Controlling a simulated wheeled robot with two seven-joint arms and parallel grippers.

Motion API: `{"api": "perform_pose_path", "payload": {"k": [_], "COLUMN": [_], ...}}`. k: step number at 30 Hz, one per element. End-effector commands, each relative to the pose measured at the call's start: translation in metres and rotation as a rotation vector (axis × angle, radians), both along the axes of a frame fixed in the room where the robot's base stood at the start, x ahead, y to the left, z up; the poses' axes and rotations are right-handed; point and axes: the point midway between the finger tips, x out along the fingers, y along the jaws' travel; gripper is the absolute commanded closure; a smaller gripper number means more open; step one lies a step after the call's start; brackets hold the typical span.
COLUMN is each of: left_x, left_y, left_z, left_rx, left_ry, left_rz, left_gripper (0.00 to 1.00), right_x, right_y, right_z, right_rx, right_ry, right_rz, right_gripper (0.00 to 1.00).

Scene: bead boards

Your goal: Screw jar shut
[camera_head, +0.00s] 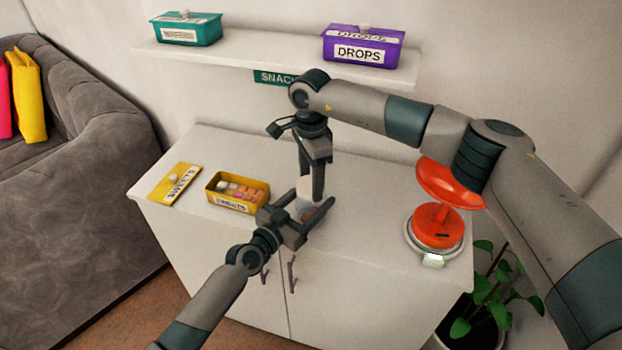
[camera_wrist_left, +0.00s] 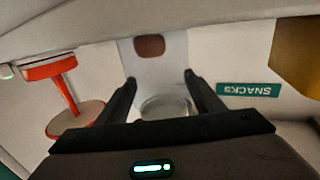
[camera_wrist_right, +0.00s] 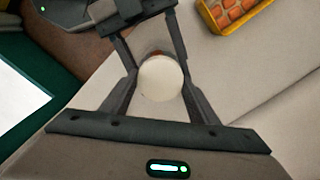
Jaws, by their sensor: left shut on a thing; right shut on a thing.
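A clear jar (camera_head: 305,209) with something brown inside stands on the white cabinet top. My left gripper (camera_head: 318,199) is shut around its body from the front. In the left wrist view the jar (camera_wrist_left: 157,75) shows upside down between the fingers. A white round lid (camera_head: 309,186) is at the jar's mouth, and my right gripper (camera_head: 311,182) is shut on it from above. In the right wrist view the lid (camera_wrist_right: 161,79) lies between the two fingers and hides most of the jar. I cannot tell how tightly the lid sits.
A yellow open box (camera_head: 212,203) of sweets and its loose yellow lid (camera_head: 175,184) lie left of the jar. A red dish on a scale (camera_head: 438,228) stands at the right. A shelf (camera_head: 270,57) above carries a teal box (camera_head: 186,29) and a purple box (camera_head: 362,47).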

Motion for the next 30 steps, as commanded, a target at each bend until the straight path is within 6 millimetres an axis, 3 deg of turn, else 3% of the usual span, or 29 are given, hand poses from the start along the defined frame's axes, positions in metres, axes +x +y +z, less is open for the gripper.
{"api": "perform_pose_path", "payload": {"k": [30], "left_x": [-0.0004], "left_y": [-0.0003], "left_z": [-0.0007], "left_rx": [0.001], "left_ry": [0.000], "left_rz": [-0.001], "left_gripper": [1.00], "right_x": [0.0005], "right_y": [0.0001], "right_z": [-0.0004], "right_rx": [0.005], "right_ry": [0.003], "right_rz": [-1.590], "right_gripper": [0.72]}}
